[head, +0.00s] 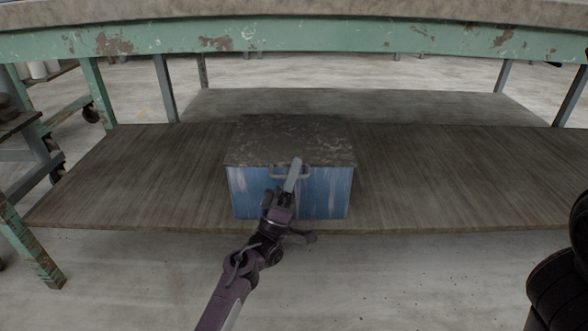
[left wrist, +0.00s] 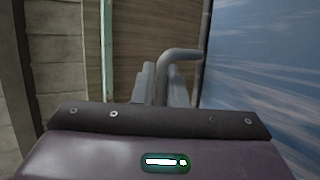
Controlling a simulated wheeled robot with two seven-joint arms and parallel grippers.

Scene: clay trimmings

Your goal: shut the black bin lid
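The bin has a blue, scuffed body (head: 325,195) and a dark mottled lid (head: 290,138). It stands on the low wooden shelf under the bench. The lid lies flat over the body, with no gap that I can see. A grey handle (head: 275,176) is at the front, just below the lid's edge. My left gripper (head: 295,165) is at the handle, in front of the bin. In the left wrist view its fingers (left wrist: 162,85) are close together on both sides of the handle's bent bar (left wrist: 182,53). My right gripper is not in view.
The shelf (head: 440,180) is bare on both sides of the bin. The green bench edge (head: 350,40) runs above it, with legs at the sides. A wheeled stand (head: 40,150) is at the left. Dark rounded shapes (head: 555,290) are at the lower right.

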